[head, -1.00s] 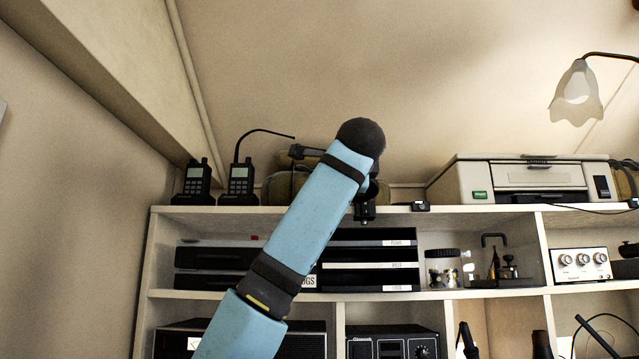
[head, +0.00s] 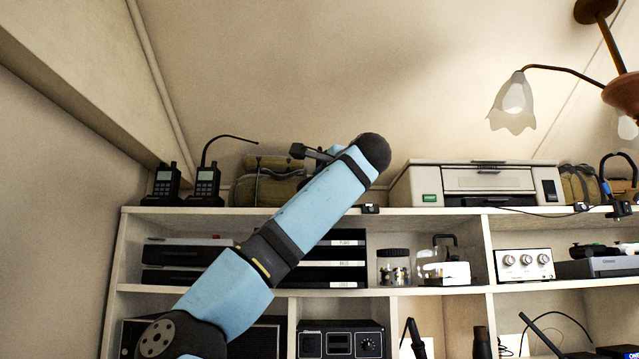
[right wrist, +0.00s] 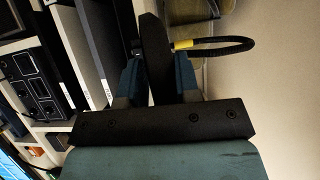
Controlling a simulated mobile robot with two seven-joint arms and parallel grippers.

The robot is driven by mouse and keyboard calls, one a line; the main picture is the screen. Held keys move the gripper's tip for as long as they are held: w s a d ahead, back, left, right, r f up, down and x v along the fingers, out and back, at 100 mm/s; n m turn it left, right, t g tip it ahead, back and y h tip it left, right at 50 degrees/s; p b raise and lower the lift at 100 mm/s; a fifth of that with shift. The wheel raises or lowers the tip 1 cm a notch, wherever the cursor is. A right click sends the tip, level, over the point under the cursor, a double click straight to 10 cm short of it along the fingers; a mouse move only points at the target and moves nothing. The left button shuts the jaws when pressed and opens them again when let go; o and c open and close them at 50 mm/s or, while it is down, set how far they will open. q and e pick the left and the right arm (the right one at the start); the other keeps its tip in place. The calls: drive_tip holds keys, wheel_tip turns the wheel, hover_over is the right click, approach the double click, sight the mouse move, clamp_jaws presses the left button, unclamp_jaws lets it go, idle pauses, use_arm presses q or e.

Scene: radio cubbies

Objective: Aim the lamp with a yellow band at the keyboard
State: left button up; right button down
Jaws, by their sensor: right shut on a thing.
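The lamp with the yellow band (right wrist: 183,44) shows in the right wrist view. Its dark body (right wrist: 153,38) stands between the blue fingers of my right gripper (right wrist: 157,72), which is shut on it. A black curved neck (right wrist: 237,42) runs right from the yellow band. In the head view my blue right arm hides most of the gripper and lamp. A small black part (head: 309,152), probably the lamp's, sticks out left of the arm above the shelf top. I see no keyboard in either view. My left gripper is not in view.
The shelf top (head: 400,214) holds two handheld radios (head: 205,182), olive bags (head: 268,190) and a white printer (head: 475,184). A ceiling lamp (head: 514,100) hangs upper right. A screen corner (head: 630,356) shows lower right.

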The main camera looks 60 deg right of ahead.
drive_tip(key=shift+s+r, duration=0.1)
drive_tip(key=shift+r, duration=0.2)
drive_tip(key=c, duration=0.9)
unclamp_jaws()
drive_tip(key=shift+s+d+f, duration=0.1)
drive_tip(key=shift+s, duration=0.05)
drive_tip(key=shift+f, duration=0.1)
drive_tip(key=shift+s+a, duration=0.25)
drive_tip(key=shift+a, duration=0.05)
drive_tip(key=shift+b+v, duration=2)
drive_tip(key=shift+v, duration=4.6)
drive_tip(key=shift+w+d, duration=0.1)
drive_tip(key=shift+d, duration=0.1)
